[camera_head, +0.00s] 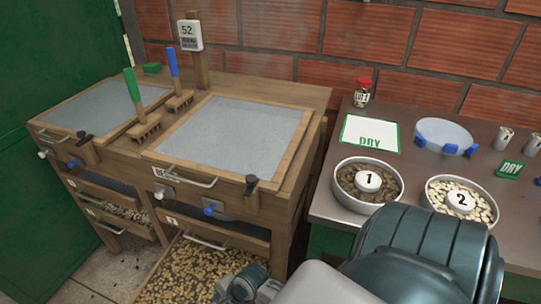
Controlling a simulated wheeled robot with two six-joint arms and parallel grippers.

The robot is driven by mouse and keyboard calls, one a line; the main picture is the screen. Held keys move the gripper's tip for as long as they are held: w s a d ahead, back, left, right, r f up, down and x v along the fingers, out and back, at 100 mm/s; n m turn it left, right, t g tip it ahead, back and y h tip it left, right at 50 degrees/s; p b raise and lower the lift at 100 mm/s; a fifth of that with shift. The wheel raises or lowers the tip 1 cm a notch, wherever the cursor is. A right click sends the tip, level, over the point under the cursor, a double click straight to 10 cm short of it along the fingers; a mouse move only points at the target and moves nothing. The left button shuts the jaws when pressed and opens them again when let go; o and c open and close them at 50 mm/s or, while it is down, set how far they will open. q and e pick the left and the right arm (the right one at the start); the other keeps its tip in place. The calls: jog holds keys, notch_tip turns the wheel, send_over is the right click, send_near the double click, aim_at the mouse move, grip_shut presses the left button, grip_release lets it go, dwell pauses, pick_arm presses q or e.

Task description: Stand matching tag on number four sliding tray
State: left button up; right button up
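A wooden cabinet has sliding trays under its two mesh tops. A wide tray (213,247) at the lower right is pulled out and full of pale beans. Narrower trays (120,211) on the left hold some beans; their small labels are too small to read, so I cannot tell which is number four. A green tag reading DRY (510,169) stands on the table at right. A white green-edged card reading DRY (370,133) lies farther left. My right arm crosses the bottom right; its gripper fingers do not show. My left gripper is out of view.
Bowls numbered 1 (367,182) and 2 (459,199) hold beans on the dark table. A clear blue-footed dish (443,135), a jar (362,93) and metal cups (504,138) stand behind.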

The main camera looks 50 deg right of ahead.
jog(key=s+d+f+n, duration=0.1)
jog(key=s+n, duration=0.1)
jog(key=n, duration=0.1)
jog(key=s+d+f+n+h, duration=0.1)
jog(key=n, duration=0.1)
jog(key=s+d+n+g, duration=0.1)
jog(key=s+n, duration=0.1)
jog(key=n, duration=0.1)
jog(key=shift+s+f+n+h, duration=0.3)
jog(key=shift+s+f+h, duration=0.05)
jog(key=shift+f+h, duration=0.05)
jog(key=s+d+f+n+g+h, duration=0.1)
jog(key=s+d+n, duration=0.3)
jog(key=n, duration=0.7)
jog(key=s+f+h, duration=0.1)
jog(key=s, duration=0.1)
jog(key=shift+s, duration=0.35)
jog(key=shift+s, duration=0.1)
